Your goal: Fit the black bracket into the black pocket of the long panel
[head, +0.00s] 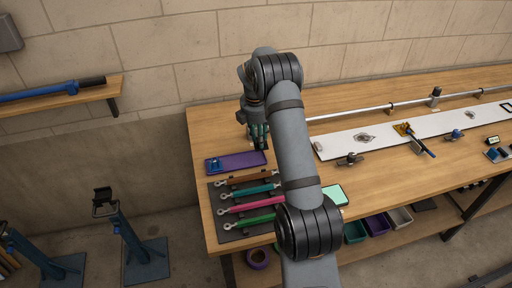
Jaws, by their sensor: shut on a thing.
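My gripper (261,142) points down above the bench's left part, just behind the purple tray (240,161) and well left of the panel. It is shut on a small dark piece, apparently the black bracket, whose shape is mostly lost against the dark fingers.
A dark mat with several coloured rods (255,203) lies at the front left. A long silver tube (350,112) runs behind the panel on supports. Clamps (349,159) and a yellow-and-blue tool (415,137) stand at or on the panel. Bare wood (385,180) lies in front.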

